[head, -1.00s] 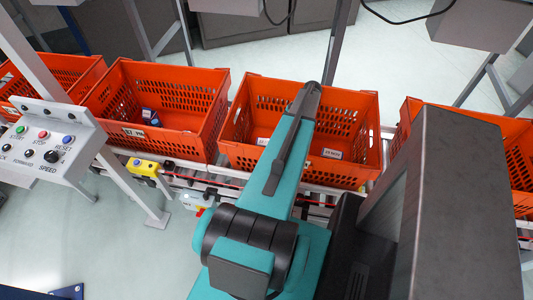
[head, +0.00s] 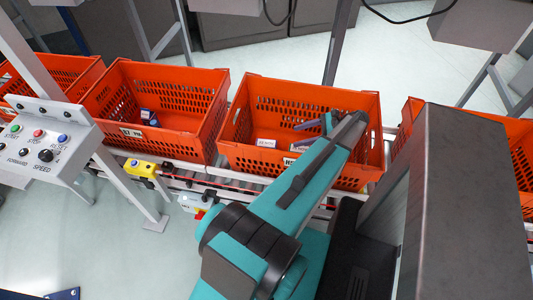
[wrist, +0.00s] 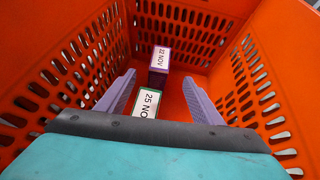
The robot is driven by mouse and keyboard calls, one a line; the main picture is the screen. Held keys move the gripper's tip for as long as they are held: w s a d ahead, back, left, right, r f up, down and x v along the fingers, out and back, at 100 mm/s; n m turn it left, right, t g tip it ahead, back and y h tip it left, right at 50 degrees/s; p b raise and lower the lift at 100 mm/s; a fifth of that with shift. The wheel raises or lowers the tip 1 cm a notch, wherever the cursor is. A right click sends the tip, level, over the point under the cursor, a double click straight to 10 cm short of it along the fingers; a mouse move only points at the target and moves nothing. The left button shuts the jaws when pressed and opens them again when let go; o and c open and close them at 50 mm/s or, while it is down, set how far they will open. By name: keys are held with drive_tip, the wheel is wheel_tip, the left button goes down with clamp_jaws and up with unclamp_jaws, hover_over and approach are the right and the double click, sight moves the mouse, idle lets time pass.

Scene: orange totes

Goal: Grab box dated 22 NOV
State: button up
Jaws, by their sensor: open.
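The box dated 22 NOV (wrist: 159,62) has a white top with purple edges. In the wrist view it lies in the orange tote, ahead of my gripper (wrist: 159,82). A second box with green edges, dated 25 (wrist: 147,103) and partly cut off by my gripper, lies nearer, between the fingers. My gripper is open with nothing held; its two lilac fingers reach into the tote. In the head view a small white box (head: 267,143) shows at the left inside the tote (head: 258,90); its date is too small to read. My arm hides part of the tote.
Another orange tote (head: 205,70) stands to the left with small boxes (head: 148,117) in it. More totes stand at the far left and right on the conveyor. The perforated tote walls enclose my gripper on both sides. A control panel (head: 42,140) stands at the left.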

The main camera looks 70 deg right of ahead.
drive_tip(key=shift+w, duration=0.15)
drive_tip(key=p, duration=0.2)
approach(269, 143)
drive_tip(key=shift+x, duration=1.65)
drive_tip(key=shift+a+f, duration=0.1)
drive_tip(key=shift+p+x, duration=0.7)
drive_tip(key=shift+x, duration=0.2)
drive_tip(key=shift+p+x, duration=0.55)
drive_tip(key=shift+x, duration=1.1)
drive_tip(key=shift+c, duration=0.2)
clamp_jaws()
